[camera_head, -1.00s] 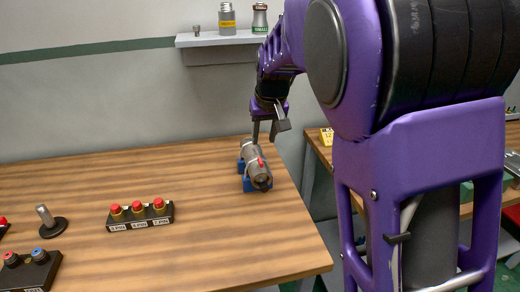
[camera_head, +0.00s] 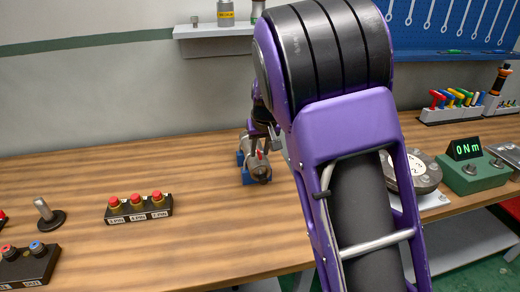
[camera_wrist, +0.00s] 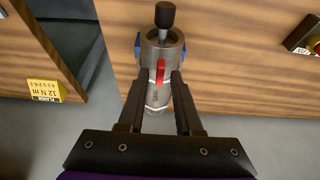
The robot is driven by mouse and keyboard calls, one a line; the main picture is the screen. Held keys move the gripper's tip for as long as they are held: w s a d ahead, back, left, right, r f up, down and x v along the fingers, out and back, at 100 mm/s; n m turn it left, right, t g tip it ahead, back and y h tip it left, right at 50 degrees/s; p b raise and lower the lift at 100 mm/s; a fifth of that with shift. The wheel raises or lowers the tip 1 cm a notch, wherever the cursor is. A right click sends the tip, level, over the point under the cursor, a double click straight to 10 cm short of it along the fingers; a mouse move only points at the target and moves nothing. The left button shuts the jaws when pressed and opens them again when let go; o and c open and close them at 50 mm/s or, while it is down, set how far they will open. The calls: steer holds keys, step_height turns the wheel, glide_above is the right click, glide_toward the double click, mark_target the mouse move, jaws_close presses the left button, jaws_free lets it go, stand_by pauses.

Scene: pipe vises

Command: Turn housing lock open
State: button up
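The housing is a grey metal cylinder with a red lock lever, held in a blue vise (camera_head: 243,178) on the wooden table. In the head view the housing (camera_head: 259,174) is partly hidden by my gripper (camera_head: 262,143), which is low over it. In the wrist view the red lever (camera_wrist: 160,71) stands up from the housing (camera_wrist: 158,97), between and just beyond the fingertips of my gripper (camera_wrist: 158,80). The fingers are apart, with a visible gap on both sides of the lever. A black knob on a stem (camera_wrist: 165,15) shows at the housing's far end.
A block with red buttons (camera_head: 138,208) and a metal peg on a stand (camera_head: 47,215) are on the left of the table. A green torque display (camera_head: 478,172) stands at right. The table's front middle is clear.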

jaws_close()
steer(key=shift+d+f+n+b, duration=0.1)
steer(key=shift+n+b, duration=0.3)
steer(key=shift+b, duration=0.05)
steer(key=n+b, duration=0.1)
steer(key=n+y+b, duration=0.1)
steer(key=shift+w+d+n, duration=0.1)
steer(key=shift+d+n, duration=0.1)
steer(key=shift+n, duration=0.1)
steer(key=n+g+y+b, duration=0.1)
steer(key=n, duration=0.2)
steer(key=shift+w+n, duration=0.1)
steer(key=shift+n, duration=0.2)
steer(key=n, duration=0.2)
steer(key=n+g+y, duration=0.1)
steer(key=n+g+p, duration=0.1)
steer(key=n, duration=0.1)
steer(key=shift+w+d+r+n, duration=0.15)
steer(key=shift+r+n, duration=0.1)
steer(key=shift+n, duration=0.05)
steer(key=n+g+p, duration=0.1)
steer(key=n+p, duration=0.1)
steer(key=n, duration=0.1)
steer(key=shift+w+y, duration=0.1)
steer(key=shift+y, duration=0.2)
steer(key=shift+w+f+n+g+p, duration=0.1)
steer(key=shift+n+g+p, duration=0.5)
steer(key=shift+n+p, duration=0.45)
steer(key=shift+n, duration=0.25)
